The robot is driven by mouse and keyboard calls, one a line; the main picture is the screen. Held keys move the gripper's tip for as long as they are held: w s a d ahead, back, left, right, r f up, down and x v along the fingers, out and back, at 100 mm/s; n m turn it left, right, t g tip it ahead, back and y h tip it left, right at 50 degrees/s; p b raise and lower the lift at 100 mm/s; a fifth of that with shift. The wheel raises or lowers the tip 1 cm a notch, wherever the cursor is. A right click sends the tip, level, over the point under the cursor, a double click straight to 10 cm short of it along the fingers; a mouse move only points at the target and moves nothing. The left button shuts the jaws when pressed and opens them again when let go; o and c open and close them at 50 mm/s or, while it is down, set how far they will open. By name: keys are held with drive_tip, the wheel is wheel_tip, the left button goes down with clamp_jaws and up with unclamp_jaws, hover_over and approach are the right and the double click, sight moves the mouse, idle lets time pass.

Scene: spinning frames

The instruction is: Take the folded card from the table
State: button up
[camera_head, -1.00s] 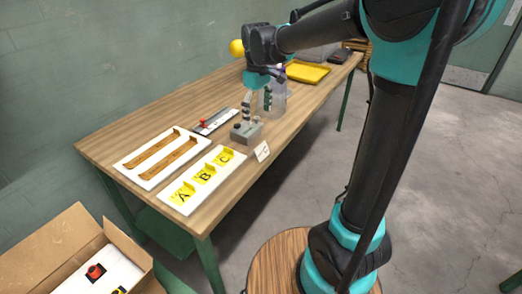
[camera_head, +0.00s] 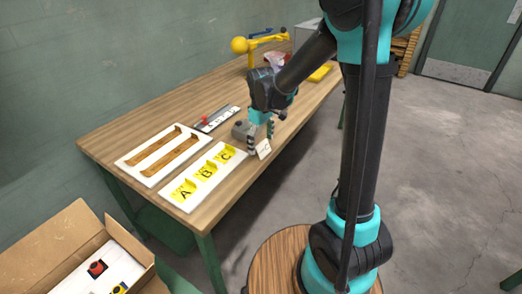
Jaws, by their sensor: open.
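The folded card (camera_head: 264,151) is small and white with dark marks. It stands on the wooden table (camera_head: 228,190) near its front edge, just right of the white board with the yellow lettered plates. My gripper (camera_head: 260,139) is open and pointing down, with its two dark fingertips right at the card. One finger is at the card's left and the other behind it at the upper right. I cannot tell whether either finger touches the card.
A grey metal block (camera_head: 240,130) sits just behind my gripper. The lettered white board (camera_head: 176,191) and another board with brown strips (camera_head: 140,161) lie to the left. A ruler-like tool (camera_head: 220,118) lies behind. A yellow lamp-like thing (camera_head: 240,45) and yellow tray (camera_head: 319,73) are farther back.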

drive_tip(key=shift+f, duration=0.5)
drive_tip(key=c, duration=0.8)
drive_tip(key=shift+r, duration=0.15)
